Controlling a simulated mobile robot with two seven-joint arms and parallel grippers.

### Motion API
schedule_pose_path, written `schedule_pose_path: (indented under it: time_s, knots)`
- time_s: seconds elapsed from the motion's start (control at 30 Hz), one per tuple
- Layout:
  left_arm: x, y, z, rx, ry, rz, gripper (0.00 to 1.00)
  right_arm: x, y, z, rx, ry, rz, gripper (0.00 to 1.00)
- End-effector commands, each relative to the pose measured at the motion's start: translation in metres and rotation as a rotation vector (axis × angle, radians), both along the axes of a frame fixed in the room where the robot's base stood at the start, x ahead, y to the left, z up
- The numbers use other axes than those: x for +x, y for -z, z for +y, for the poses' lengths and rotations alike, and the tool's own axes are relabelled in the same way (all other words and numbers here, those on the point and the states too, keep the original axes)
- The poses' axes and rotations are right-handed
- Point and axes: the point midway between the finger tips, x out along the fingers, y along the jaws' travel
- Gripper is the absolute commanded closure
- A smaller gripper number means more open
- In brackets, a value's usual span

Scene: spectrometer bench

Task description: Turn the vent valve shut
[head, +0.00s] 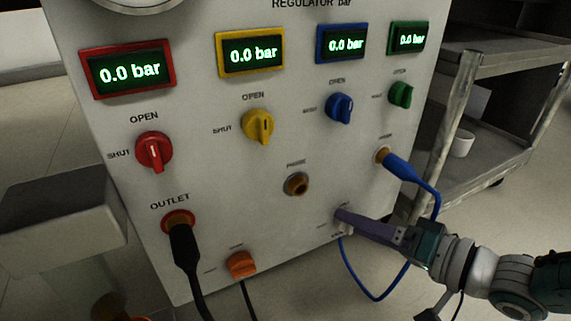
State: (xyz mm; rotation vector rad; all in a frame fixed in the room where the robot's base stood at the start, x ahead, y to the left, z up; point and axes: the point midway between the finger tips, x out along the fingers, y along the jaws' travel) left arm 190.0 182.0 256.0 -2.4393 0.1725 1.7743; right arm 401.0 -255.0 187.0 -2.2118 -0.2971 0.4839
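My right gripper (345,217) reaches in from the lower right, and its purple fingers lie against the lower right of the grey panel. A small pale part (347,230) shows just under the fingertips, among small labels too blurred to read. It may be the vent valve, but the fingers hide most of it. I cannot tell whether the fingers are spread or closed on it. An orange knob (241,264) sits low on the panel, its labels also unreadable. My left gripper is not in view.
Red (154,152), yellow (258,126), blue (340,108) and green (400,95) knobs sit under displays reading 0.0 bar. A black plug (183,245) is in the outlet. A blue plug (397,166) trails a blue hose near my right arm. A grey cart (490,120) stands right.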

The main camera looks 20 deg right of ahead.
Motion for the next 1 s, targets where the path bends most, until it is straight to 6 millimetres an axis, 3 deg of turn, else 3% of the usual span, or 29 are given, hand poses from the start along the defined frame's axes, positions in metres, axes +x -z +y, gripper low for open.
schedule_pose_path:
  time_s: [0.07, 0.6, 1.0]
  knots:
    - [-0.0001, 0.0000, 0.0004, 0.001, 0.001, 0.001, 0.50, -0.0001, 0.0000, 0.0000, 0.000, 0.000, 0.000, 0.40]
    - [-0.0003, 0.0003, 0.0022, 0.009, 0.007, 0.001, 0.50, -0.0005, 0.0004, -0.0002, 0.000, 0.001, 0.001, 1.00]
    - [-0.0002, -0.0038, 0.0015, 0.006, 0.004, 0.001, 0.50, -0.0005, -0.0010, 0.0001, -0.031, 0.001, -0.001, 1.00]
